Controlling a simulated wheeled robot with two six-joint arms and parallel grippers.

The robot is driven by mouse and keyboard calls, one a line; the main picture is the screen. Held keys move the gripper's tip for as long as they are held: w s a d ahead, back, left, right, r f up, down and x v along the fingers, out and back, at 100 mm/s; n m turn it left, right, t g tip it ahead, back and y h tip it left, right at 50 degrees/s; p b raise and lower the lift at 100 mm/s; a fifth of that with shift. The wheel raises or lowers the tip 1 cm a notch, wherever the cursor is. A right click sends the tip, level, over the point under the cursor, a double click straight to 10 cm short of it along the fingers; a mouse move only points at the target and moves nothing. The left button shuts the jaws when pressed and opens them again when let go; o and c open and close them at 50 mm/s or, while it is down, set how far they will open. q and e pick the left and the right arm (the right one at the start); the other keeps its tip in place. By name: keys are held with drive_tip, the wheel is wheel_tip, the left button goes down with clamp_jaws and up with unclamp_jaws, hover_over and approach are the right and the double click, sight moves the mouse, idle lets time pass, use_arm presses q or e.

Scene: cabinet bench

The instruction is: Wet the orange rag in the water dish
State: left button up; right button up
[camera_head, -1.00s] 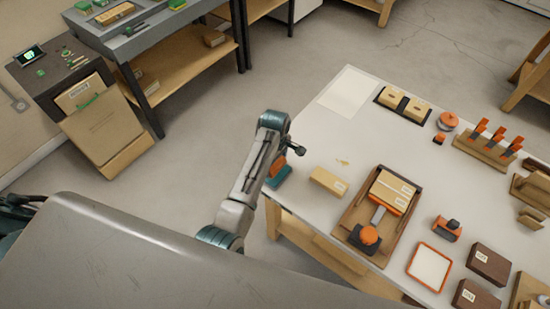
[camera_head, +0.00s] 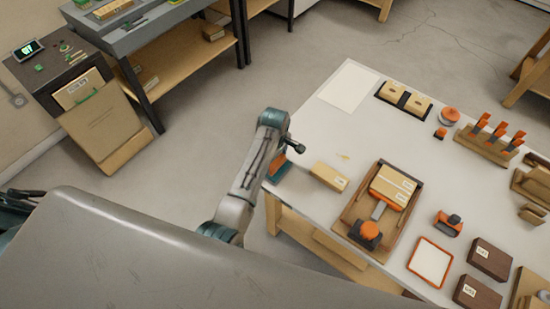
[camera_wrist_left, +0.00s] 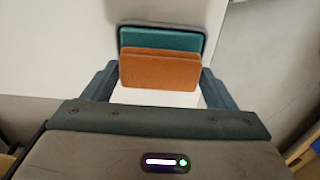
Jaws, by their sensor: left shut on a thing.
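The orange rag (camera_wrist_left: 160,72) is a small orange block between the fingers of my left gripper (camera_wrist_left: 158,82) in the wrist view. The gripper is shut on it. The water dish (camera_wrist_left: 162,40), teal inside with a grey rim, lies just beyond the rag, which covers its near part. In the head view the dish (camera_head: 277,172) sits at the table's left corner, with the rag (camera_head: 280,160) showing over it below my left wrist. I cannot tell whether the rag touches the water. The left fingers are mostly hidden there. My right gripper is not in view.
A tan box (camera_head: 328,176) lies right of the dish. A wooden tray (camera_head: 356,209) with cartons and an orange-headed tool stands further right. A white sheet (camera_head: 348,87) lies at the back. The table surface between the sheet and the tan box is free.

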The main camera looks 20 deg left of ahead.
use_arm(q)
drive_tip(key=shift+f, duration=0.2)
drive_tip(key=shift+f, duration=0.3)
idle(0.3)
idle(0.7)
drive_tip(key=shift+s+f, duration=0.1)
idle(1.2)
wheel_tip(320, 180, up, 3)
drive_tip(key=p, duration=0.3)
drive_tip(key=shift+f, duration=0.15)
drive_tip(key=shift+r, duration=2.25)
